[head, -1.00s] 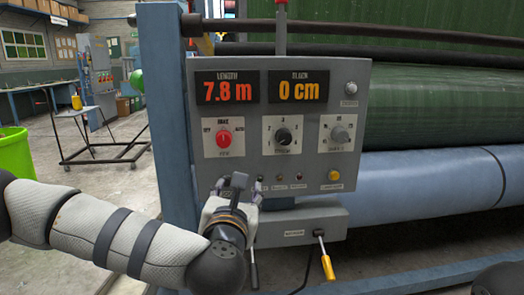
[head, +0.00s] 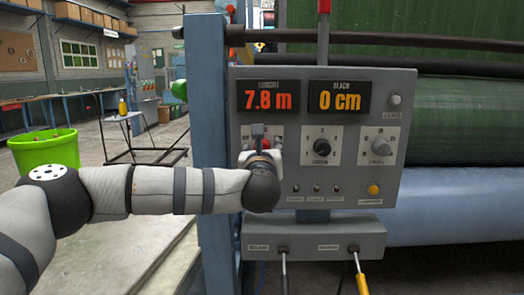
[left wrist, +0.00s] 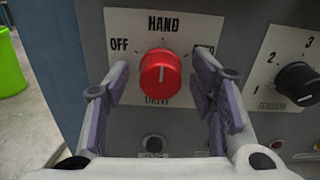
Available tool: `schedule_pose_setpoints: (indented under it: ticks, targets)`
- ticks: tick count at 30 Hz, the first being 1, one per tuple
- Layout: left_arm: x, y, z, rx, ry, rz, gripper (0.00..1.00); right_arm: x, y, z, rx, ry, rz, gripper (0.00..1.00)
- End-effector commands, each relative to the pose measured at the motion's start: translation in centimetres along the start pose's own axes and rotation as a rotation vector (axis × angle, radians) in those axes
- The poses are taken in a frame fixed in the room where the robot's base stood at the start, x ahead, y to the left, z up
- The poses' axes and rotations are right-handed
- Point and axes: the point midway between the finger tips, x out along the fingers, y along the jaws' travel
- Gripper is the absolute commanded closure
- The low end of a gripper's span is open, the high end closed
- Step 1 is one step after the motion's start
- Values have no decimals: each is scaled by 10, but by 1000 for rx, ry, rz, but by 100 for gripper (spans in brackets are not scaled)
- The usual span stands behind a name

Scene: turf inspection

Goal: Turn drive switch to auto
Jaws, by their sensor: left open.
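The drive switch is a red round knob (left wrist: 160,72) on a white plate (left wrist: 190,27) marked OFF, HAND and AUTO. Its white line looks close to upright, toward HAND. The AUTO mark is partly hidden by a finger. My left gripper (left wrist: 160,98) is open, with one finger on each side of the knob and visible gaps to it. In the head view my left gripper (head: 261,136) is in front of the switch and hides most of it. My right gripper is not in view.
The grey control panel (head: 300,168) has displays reading 7.8 m and 0 cm. Several small lamps and a yellow button (head: 373,190) sit below. Levers, one yellow-handled (head: 361,284), project underneath.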

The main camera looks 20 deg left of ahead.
Motion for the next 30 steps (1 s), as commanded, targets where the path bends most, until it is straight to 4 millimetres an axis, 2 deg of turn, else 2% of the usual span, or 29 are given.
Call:
schedule_pose_setpoints:
  ticks: [2,6,8,9,20,30]
  targets:
    - [0,0,0,0,0,0,49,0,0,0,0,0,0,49]
    - [0,0,0,1,0,0,81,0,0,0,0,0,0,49]
    - [0,0,0,1,0,0,94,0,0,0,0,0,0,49]
    - [0,0,0,1,0,0,97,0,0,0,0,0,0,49]
    - [-1,0,2,56,-2,0,97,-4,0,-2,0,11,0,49]
    - [-2,-1,5,317,-6,0,97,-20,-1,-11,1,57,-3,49]
